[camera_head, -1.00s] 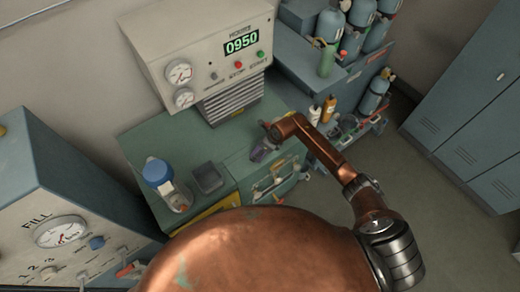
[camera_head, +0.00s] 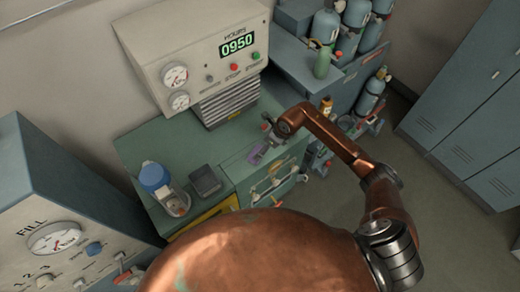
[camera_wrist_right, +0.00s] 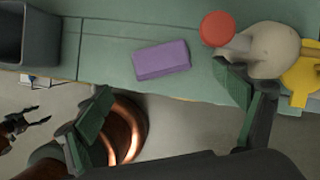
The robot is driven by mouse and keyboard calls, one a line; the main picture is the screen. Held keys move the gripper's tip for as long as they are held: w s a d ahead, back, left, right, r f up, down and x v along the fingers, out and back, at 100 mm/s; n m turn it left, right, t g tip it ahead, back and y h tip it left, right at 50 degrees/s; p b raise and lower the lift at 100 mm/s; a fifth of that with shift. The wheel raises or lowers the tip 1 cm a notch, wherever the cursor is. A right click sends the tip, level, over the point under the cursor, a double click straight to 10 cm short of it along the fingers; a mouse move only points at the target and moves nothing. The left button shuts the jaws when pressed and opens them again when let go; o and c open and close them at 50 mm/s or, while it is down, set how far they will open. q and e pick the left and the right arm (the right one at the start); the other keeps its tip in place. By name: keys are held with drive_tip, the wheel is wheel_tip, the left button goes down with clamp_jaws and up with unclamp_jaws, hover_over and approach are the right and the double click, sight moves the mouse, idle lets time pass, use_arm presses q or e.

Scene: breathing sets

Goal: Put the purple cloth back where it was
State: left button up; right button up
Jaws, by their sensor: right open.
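The purple cloth (camera_wrist_right: 161,60) lies flat as a small folded block on the green bench top, near its front edge. In the head view it shows as a small purple patch (camera_head: 257,155) beside my gripper. My right gripper (camera_wrist_right: 165,98) is open and empty, its two fingers spread wide with the cloth between and beyond them in the wrist view. It also shows in the head view (camera_head: 270,140), partly hidden by my copper arm. The fingers appear apart from the cloth. My left gripper does not show in the head view.
A cream object with a red cap (camera_wrist_right: 217,28) and a yellow piece (camera_wrist_right: 305,75) sit close to my right finger. The compressor panel (camera_head: 205,50) stands behind.

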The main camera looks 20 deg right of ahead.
drive_tip(key=shift+v, duration=1.5)
